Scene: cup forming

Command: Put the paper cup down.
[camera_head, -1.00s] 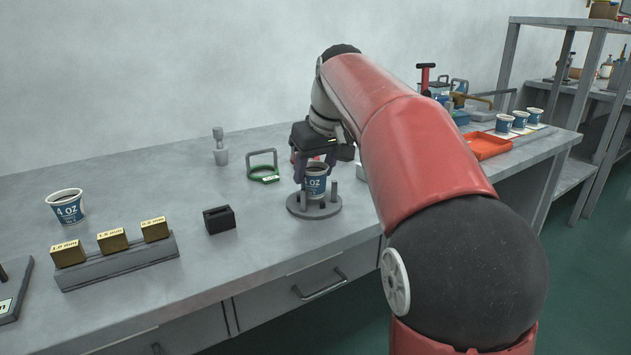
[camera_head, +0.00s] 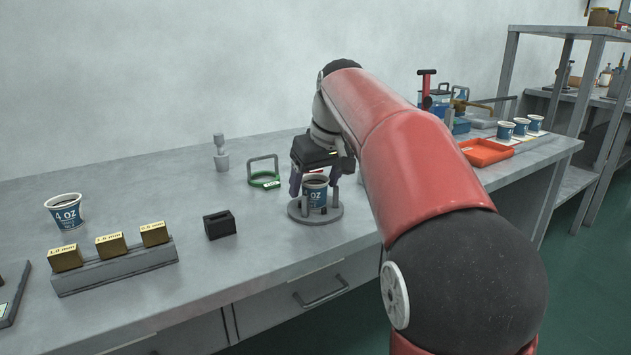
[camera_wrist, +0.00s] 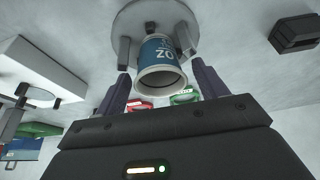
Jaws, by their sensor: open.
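The paper cup (camera_head: 316,188), white with a blue 4 OZ band, stands upright on a round grey base with short posts (camera_head: 300,216). My gripper (camera_head: 315,192) is open around the cup in the head view. In the wrist view the cup (camera_wrist: 160,60) stands between the two spread fingers (camera_wrist: 163,85), with visible space on both sides, its mouth facing the camera. The base also shows behind it in the wrist view (camera_wrist: 190,22). Part of the cup is hidden by the fingers in the head view.
A green ring with a handle (camera_head: 264,180) stands just left of the base. A black block (camera_head: 219,224), a rack of brass blocks (camera_head: 115,267) and another 4 OZ cup (camera_head: 65,211) lie further left. An orange tray (camera_head: 485,152) is at right.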

